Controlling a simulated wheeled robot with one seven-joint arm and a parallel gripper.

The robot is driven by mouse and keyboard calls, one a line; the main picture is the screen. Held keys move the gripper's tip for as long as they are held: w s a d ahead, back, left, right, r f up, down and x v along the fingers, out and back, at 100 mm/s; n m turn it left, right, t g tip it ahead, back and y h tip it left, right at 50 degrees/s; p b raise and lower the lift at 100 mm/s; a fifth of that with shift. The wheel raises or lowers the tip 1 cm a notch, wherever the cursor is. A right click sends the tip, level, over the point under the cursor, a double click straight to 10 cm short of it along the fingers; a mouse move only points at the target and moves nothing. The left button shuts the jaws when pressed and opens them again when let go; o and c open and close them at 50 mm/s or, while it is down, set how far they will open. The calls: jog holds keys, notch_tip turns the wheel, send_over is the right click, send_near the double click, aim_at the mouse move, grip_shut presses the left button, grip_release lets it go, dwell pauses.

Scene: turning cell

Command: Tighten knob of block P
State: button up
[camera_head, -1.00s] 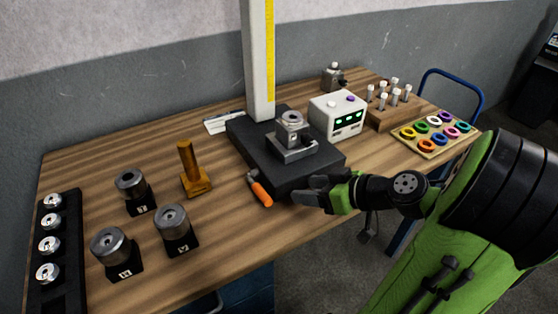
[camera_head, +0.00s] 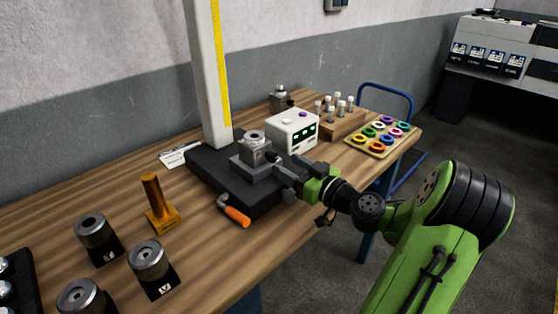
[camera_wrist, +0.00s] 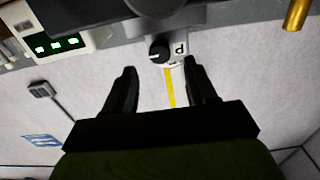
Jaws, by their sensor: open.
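Block P (camera_head: 243,161) is a grey metal block on the black base plate (camera_head: 222,192), with a round metal ring part on its top. In the wrist view its face carries a light label with a P (camera_wrist: 180,48) and a round black knob (camera_wrist: 157,51) with a pale mark. My gripper (camera_head: 284,167) is at the right side of the block, close to the knob. In the wrist view its two black fingers (camera_wrist: 161,72) are open and empty, with the knob just beyond their tips, roughly between them. I see no contact.
A white box with green displays (camera_head: 292,130) stands behind my gripper. A tall pale column with a yellow scale (camera_head: 210,75) rises behind the block. An orange-handled tool (camera_head: 236,215) lies in front. A brass stand (camera_head: 160,205) and dark cylinders are at left.

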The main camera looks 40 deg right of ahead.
aim_at(275, 157)
jog(key=w, duration=0.4)
jog(key=shift+w+a, duration=0.15)
jog(key=shift+a, duration=0.15)
grip_shut()
jog(key=shift+m+p, duration=0.45)
jog(key=shift+m, duration=2.45)
jog(key=shift+d, duration=0.1)
